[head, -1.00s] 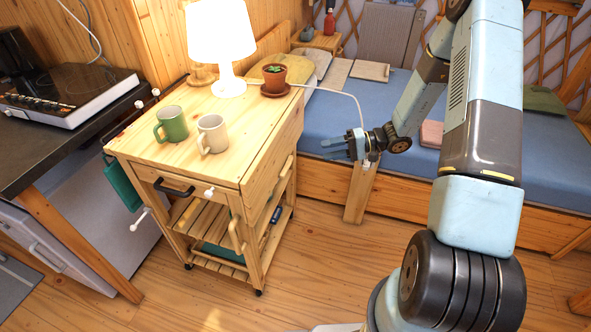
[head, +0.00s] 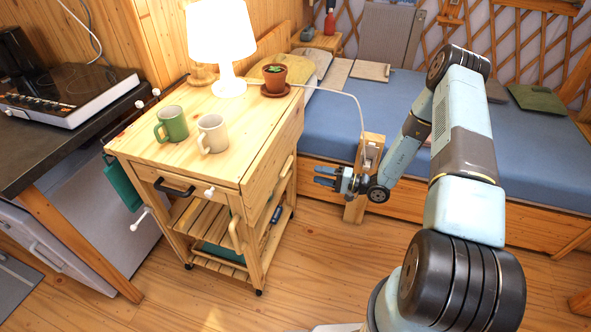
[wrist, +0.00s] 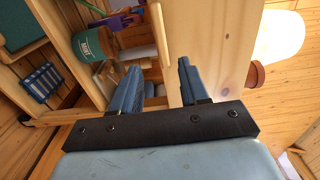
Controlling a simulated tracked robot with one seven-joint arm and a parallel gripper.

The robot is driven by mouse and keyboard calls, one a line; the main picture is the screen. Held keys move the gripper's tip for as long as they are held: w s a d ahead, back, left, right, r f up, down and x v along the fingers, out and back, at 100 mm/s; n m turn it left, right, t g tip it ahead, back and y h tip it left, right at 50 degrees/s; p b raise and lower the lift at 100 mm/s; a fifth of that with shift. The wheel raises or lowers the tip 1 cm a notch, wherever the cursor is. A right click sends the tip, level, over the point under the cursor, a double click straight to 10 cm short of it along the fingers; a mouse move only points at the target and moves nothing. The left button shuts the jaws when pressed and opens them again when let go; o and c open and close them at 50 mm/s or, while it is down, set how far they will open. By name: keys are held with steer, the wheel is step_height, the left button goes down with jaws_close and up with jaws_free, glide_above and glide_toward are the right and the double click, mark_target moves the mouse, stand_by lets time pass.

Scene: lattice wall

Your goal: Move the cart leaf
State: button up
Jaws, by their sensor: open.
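The wooden cart (head: 215,160) stands left of the middle in the head view. Its leaf (head: 276,150) appears to be the plain panel hanging down the cart's right side; it fills the upper middle of the wrist view (wrist: 215,50). A wooden bar (wrist: 158,35) shows along the panel's lower edge. My gripper (head: 322,176) is open and empty, to the right of the cart and pointing at its side. In the wrist view the fingers (wrist: 160,78) are apart, with no visible contact with the panel.
A cable runs from the lamp to a wooden post (head: 357,205). A bed (head: 400,120) lies behind my arm. The floor at front is clear.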

mark_target(289, 168)
steer(key=x, duration=1)
steer(key=shift+w+a, duration=0.15)
steer(key=shift+a, duration=0.25)
jaws_close()
steer(key=shift+d, duration=0.4)
